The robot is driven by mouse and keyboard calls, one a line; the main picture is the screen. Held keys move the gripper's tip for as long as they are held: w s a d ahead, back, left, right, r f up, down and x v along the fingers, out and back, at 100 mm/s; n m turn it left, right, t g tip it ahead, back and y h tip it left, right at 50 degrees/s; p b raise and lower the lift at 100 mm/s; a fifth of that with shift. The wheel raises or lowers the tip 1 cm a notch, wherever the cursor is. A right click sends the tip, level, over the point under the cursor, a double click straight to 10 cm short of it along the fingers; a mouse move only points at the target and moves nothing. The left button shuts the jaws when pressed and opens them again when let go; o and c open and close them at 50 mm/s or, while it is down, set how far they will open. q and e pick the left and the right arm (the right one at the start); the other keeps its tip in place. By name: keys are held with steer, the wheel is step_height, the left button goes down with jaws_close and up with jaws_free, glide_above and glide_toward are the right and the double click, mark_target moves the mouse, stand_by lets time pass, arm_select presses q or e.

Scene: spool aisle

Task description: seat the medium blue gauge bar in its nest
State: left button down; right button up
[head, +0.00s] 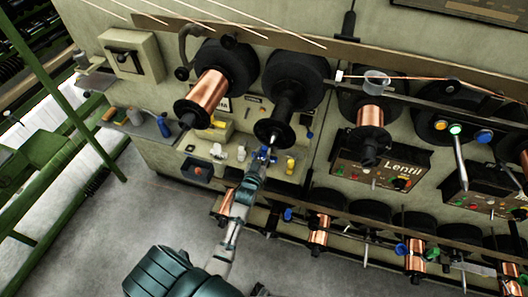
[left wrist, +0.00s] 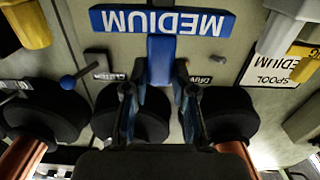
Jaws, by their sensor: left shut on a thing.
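The blue gauge bar (left wrist: 160,62) is between the two dark fingers of my left gripper (left wrist: 160,98) in the left wrist view. The fingers are shut on it. The bar's far end reaches the blue plate marked MEDIUM (left wrist: 118,19), which appears upside down. In the head view my left gripper (head: 262,160) is at the machine's pale panel, below a dark spool spindle, with a bit of blue at its tip. I cannot make out the nest, or tell whether the bar touches it. My right gripper is not in view.
A yellow piece (left wrist: 27,25) and a pale piece (left wrist: 285,28) flank the plate in the left wrist view. A blue-knobbed lever (left wrist: 68,82) stands at left. In the head view, copper spools (head: 208,91) hang above and a Lentil box (head: 378,170) is right.

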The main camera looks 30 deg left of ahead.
arm_select(q)
steer(key=shift+d+f, duration=0.1)
steer(key=shift+f, duration=0.05)
steer(key=shift+d, duration=0.25)
steer(key=shift+a+p, duration=0.3)
steer(key=shift+a, duration=0.1)
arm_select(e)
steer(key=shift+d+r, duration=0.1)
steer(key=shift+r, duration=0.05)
arm_select(q)
steer(key=shift+d, duration=0.1)
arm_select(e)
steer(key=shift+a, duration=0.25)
arm_select(q)
steer(key=shift+d, duration=0.2)
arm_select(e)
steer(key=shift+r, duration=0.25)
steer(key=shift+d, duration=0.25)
arm_select(q)
steer(key=shift+p, duration=0.45)
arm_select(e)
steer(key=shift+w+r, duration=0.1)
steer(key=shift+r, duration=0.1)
